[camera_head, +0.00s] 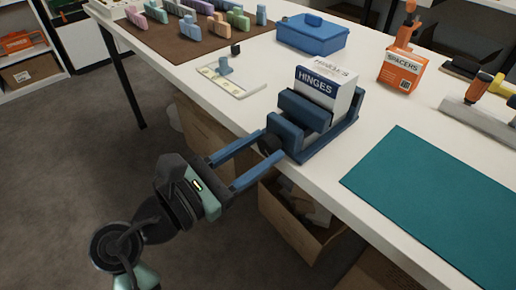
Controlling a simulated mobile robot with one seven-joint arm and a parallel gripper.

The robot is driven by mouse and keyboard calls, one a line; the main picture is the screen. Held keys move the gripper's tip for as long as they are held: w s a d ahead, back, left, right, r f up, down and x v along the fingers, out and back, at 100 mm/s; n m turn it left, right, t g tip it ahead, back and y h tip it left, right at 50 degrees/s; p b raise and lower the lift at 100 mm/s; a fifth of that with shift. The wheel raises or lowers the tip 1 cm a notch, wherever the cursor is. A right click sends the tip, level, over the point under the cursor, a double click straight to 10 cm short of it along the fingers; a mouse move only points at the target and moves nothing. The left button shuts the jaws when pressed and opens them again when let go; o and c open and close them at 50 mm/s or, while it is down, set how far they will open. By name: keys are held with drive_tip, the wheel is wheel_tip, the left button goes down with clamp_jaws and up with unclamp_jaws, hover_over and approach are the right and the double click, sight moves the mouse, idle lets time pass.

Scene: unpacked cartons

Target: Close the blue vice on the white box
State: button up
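The blue vice (348,122) stands at the table's near-left edge with its jaws apart along its base. The white box (341,92), with a blue "HINGES" label, stands upright between the jaws. The near jaw looks close to the box's front, but I cannot tell whether they touch. A dark round handle (269,144) sticks out from the vice's near end. My gripper (271,145) reaches in from the lower left, its two blue fingers wide apart on either side of the handle. I cannot tell whether they press on it.
A teal mat (443,206) lies right of the vice. An orange "SPACERS" box (401,70) and a blue lidded case (312,36) stand behind. An open carton (296,222) stands beneath the table edge.

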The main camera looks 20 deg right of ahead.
clamp_jaws()
drive_tip(key=shift+r+m+p, duration=0.1)
drive_tip(key=shift+m+p, duration=0.3)
drive_tip(key=shift+p, duration=0.25)
